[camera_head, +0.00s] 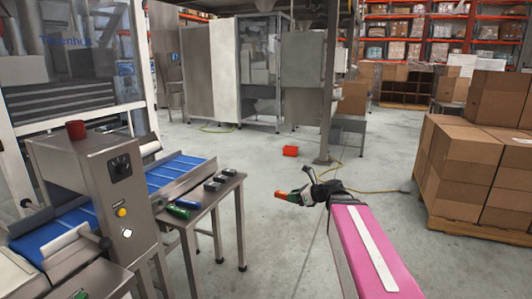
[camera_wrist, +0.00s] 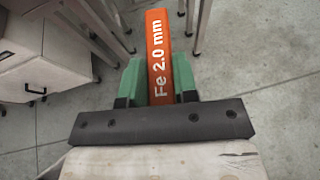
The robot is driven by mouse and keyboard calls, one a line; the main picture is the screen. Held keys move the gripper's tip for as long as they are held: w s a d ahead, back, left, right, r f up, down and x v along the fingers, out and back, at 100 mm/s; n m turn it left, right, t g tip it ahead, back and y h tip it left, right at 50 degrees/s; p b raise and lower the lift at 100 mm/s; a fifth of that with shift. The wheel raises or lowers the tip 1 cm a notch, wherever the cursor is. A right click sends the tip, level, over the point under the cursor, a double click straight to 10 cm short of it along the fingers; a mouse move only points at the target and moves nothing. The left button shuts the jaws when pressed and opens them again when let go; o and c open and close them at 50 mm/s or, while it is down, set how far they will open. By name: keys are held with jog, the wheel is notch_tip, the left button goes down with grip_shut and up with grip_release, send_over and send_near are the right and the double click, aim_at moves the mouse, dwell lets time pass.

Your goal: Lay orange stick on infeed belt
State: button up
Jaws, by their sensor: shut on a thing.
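The orange stick (camera_wrist: 158,55), marked "Fe 2.0 mm", is held in my gripper (camera_wrist: 158,85), between its green fingers in the wrist view. In the head view the orange stick (camera_head: 282,195) points left from my gripper (camera_head: 296,196), out over open floor. The blue infeed belt (camera_head: 178,172) runs through a steel machine at the left. Its nearer stretch (camera_head: 60,228) shows on the other side of the machine's housing. My gripper is to the right of the belt and the side table, apart from both. I cannot tell which end of the belt is the infeed.
A steel side table (camera_head: 205,200) beside the belt holds a green stick (camera_head: 178,211), a dark green one (camera_head: 189,204) and several grey blocks (camera_head: 212,186). A red cup (camera_head: 76,130) tops the machine. Stacked cartons (camera_head: 465,160) stand right.

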jog(key=s+d, duration=0.3)
jog(key=d, duration=0.4)
jog(key=w+a, duration=0.1)
jog(key=a, duration=0.2)
jog(key=w+a, duration=0.2)
jog(key=a, duration=0.2)
jog(key=w+a, duration=0.2)
jog(key=a, duration=0.1)
jog(key=shift+a+r, duration=0.1)
jog(key=shift+a, duration=0.25)
jog(key=w+a+r+n+g+y, duration=0.1)
jog(key=a+r, duration=0.2)
jog(key=a, duration=1.7)
jog(key=w+a+r+n+g, duration=0.1)
jog(key=a+r, duration=0.1)
jog(key=a, duration=1.8)
send_over(209, 196)
notch_tip(209, 196, down, 7)
jog(key=shift+s+r, duration=0.1)
jog(key=shift+f, duration=1.95)
jog(key=shift+f, duration=0.15)
jog(key=o, duration=0.9)
jog(key=shift+o, duration=0.2)
